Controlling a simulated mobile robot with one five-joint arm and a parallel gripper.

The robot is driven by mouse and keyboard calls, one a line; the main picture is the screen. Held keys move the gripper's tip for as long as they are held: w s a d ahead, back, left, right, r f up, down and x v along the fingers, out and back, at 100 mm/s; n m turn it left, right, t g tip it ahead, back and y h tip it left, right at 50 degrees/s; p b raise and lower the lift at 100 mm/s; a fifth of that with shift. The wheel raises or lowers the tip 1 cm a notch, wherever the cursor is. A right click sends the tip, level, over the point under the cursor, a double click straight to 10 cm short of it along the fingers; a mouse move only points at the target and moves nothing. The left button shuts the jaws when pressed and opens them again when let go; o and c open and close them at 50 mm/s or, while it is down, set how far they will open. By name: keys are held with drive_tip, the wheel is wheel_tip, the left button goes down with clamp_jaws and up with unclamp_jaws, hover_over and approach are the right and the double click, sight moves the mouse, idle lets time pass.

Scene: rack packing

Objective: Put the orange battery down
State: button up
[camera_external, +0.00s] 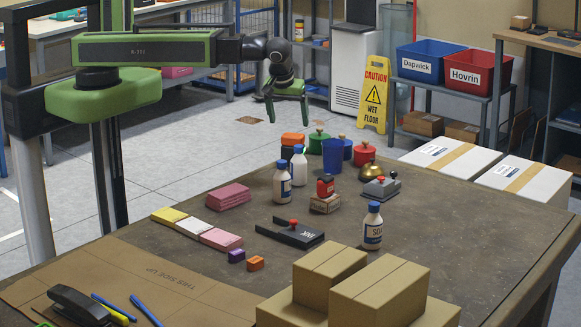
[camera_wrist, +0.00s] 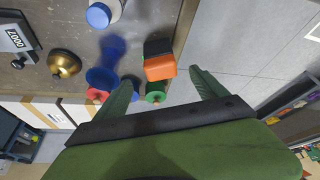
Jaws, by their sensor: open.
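The orange battery (camera_external: 293,139), an orange and black block, stands at the far edge of the table behind the white bottles. It also shows in the wrist view (camera_wrist: 160,68), its orange part nearer my gripper and its black part farther away. My gripper (camera_external: 288,115) is open and empty, raised in the air above the battery. In the wrist view its two green fingers are spread, with the battery seen beyond the gap between them. I see no contact between the fingers and the battery.
Close to the battery are a green-topped item (camera_external: 318,136), blue cups (camera_external: 333,154), a red item (camera_external: 364,153) and white bottles (camera_external: 299,165). A gold bell (camera_external: 366,172) and a grey stamp device (camera_external: 381,188) stand to the right. Cardboard boxes (camera_external: 378,292) fill the near right.

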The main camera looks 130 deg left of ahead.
drive_tip(key=shift+r, duration=0.1)
drive_tip(key=w+d+f+m+t+h, duration=0.1)
drive_tip(key=w+d+m+h, duration=0.1)
drive_tip(key=d+m, duration=0.9)
drive_tip(key=w+d+m+h, duration=0.2)
drive_tip(key=d+m, duration=0.9)
drive_tip(key=d, duration=1.4)
drive_tip(key=w, duration=0.2)
drive_tip(key=shift+w+d+f+m+t, duration=0.2)
drive_tip(key=shift+w+f+m+t, duration=0.1)
drive_tip(key=shift+w+f+t, duration=0.1)
